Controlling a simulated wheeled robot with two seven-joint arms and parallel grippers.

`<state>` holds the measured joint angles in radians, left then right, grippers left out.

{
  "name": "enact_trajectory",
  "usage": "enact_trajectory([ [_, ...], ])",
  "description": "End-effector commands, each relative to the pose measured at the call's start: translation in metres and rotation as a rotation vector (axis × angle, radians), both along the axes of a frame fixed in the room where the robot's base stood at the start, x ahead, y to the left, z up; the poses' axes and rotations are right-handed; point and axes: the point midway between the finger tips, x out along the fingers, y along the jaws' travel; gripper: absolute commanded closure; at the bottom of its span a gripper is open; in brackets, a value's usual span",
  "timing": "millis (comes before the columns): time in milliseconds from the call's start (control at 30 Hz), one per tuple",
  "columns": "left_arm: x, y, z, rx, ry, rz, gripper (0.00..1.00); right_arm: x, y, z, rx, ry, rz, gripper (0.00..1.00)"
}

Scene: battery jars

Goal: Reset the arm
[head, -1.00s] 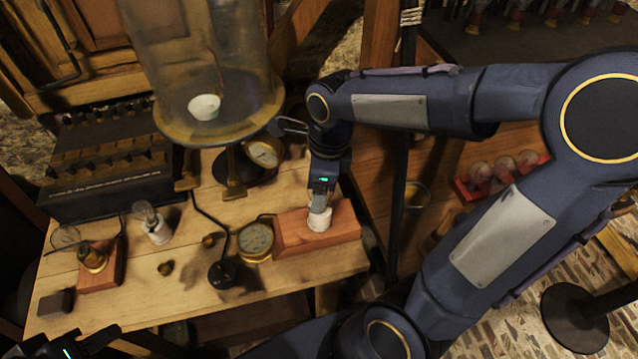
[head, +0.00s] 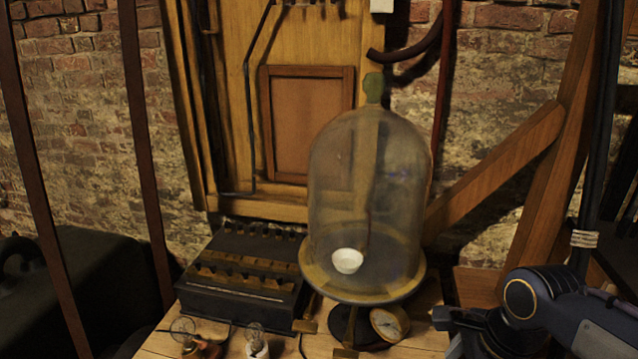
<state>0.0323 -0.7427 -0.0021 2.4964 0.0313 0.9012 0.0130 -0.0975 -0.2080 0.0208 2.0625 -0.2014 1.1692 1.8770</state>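My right arm (head: 575,312) shows at the lower right of the head view, its dark blue forearm reaching in from the right edge. Its wrist end sits to the right of the glass bell jar (head: 370,200) and the round dial (head: 390,323), apart from the jar. My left arm and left gripper are not in view.
The bell jar stands on a round base with a white cup (head: 347,261) inside. A black box with brass terminals (head: 245,275) is left of it. Two small bulbs (head: 183,327) (head: 255,335) stand at the front. A wooden panel (head: 307,122) and brick wall (head: 80,60) rise behind.

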Motion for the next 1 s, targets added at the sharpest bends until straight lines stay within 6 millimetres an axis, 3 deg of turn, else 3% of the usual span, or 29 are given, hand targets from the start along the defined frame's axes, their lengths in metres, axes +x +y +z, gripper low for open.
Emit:
enact_trajectory([
  [300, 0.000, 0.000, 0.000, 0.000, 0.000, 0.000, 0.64, -0.055, 0.005, -0.012, -0.109, -0.383, 0.832, 0.27],
  [500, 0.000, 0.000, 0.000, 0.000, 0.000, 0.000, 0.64, -0.076, 0.013, -0.022, -0.265, -0.579, 1.235, 0.27],
  [700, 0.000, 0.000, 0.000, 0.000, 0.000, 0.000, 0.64, -0.083, 0.017, -0.028, -0.360, -0.658, 1.415, 0.27],
  [1000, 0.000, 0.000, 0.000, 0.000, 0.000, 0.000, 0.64, -0.083, 0.017, -0.028, -0.368, -0.664, 1.436, 0.27],
])
